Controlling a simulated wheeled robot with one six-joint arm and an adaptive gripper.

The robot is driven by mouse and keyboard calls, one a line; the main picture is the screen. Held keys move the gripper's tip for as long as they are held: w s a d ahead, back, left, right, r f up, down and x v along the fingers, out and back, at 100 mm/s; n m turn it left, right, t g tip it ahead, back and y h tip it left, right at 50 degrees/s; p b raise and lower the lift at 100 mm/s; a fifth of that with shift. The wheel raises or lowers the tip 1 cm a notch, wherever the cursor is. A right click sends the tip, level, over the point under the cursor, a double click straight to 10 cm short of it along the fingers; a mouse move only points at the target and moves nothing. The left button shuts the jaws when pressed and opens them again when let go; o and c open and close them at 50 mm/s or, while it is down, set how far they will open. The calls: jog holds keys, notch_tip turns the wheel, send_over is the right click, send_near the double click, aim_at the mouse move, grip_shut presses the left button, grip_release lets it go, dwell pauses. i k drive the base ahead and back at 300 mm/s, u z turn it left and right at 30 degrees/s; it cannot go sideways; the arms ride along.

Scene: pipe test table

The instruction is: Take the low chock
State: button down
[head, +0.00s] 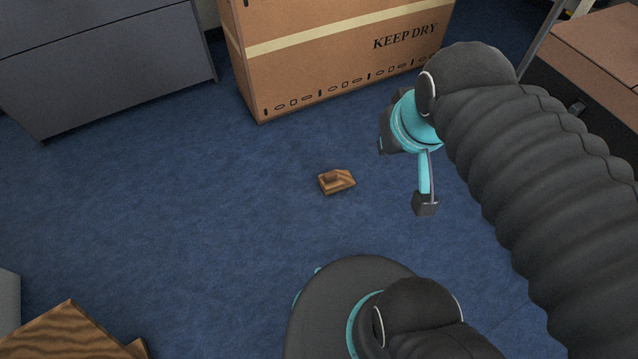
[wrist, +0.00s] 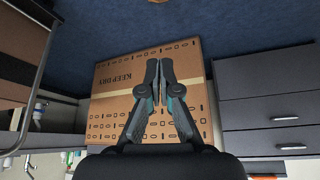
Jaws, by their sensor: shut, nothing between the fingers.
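The low chock (head: 337,182) is a small brown wooden block with a sloped end. It lies on the blue carpet near the middle of the head view, to the left of my arm and apart from it. My gripper (wrist: 159,64) shows in the wrist view with its fingers together and nothing between them.
A large cardboard box (head: 330,50) marked KEEP DRY stands behind the chock. A grey drawer cabinet (head: 100,65) stands at the back left. A larger wooden piece (head: 70,335) is at the bottom left. Carpet around the chock is clear.

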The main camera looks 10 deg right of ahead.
aim_at(332, 181)
jog(key=k, duration=1.3)
jog(key=u, duration=0.65)
jog(key=i, duration=1.7)
jog(key=z, duration=0.65)
